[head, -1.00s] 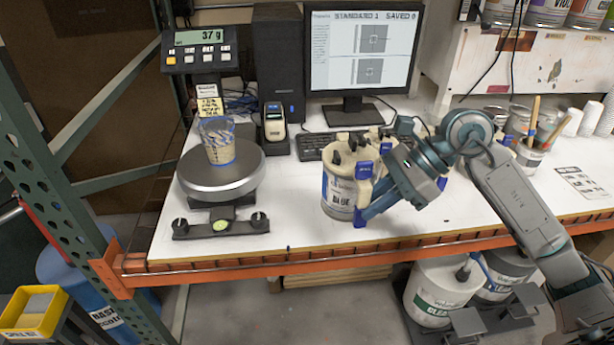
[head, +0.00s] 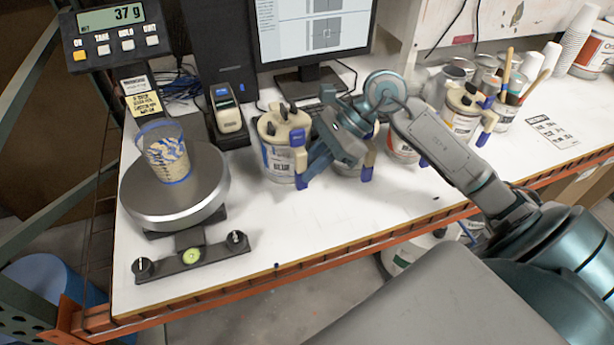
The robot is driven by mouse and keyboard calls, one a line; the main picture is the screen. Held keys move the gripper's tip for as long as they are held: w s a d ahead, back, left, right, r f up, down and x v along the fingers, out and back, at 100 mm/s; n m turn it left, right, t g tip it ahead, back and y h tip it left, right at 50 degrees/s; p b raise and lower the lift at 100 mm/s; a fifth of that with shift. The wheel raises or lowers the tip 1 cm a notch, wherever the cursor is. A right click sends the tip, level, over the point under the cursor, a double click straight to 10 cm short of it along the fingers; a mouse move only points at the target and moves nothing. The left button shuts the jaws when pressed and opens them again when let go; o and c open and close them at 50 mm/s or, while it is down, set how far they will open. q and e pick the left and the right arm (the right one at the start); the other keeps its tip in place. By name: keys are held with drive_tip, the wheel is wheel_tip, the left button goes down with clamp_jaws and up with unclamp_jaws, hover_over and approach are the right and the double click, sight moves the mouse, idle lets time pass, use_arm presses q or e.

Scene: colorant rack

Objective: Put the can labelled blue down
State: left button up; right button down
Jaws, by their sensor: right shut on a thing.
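The can labelled blue (head: 278,160) is white with a tan lid, a handle and blue clips. It is upright at the middle of the white bench, right of the scale. Its base is at or very near the bench top; I cannot tell if it touches. My right gripper (head: 304,163) comes in from the right and is shut on the can's handle side. The arm partly hides the can's right side. My left gripper is not in view.
A scale (head: 150,205) bearing a mixing cup (head: 165,152) stands at left. Behind are a small handheld device (head: 227,110) and a monitor (head: 312,30). Other lidded cans (head: 462,112) stand close to the right.

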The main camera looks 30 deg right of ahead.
drive_tip(key=shift+f+p, duration=0.75)
drive_tip(key=shift+f, duration=1.8)
drive_tip(key=shift+f, duration=0.15)
drive_tip(key=c, duration=1.4)
unclamp_jaws()
drive_tip(key=shift+o, duration=0.2)
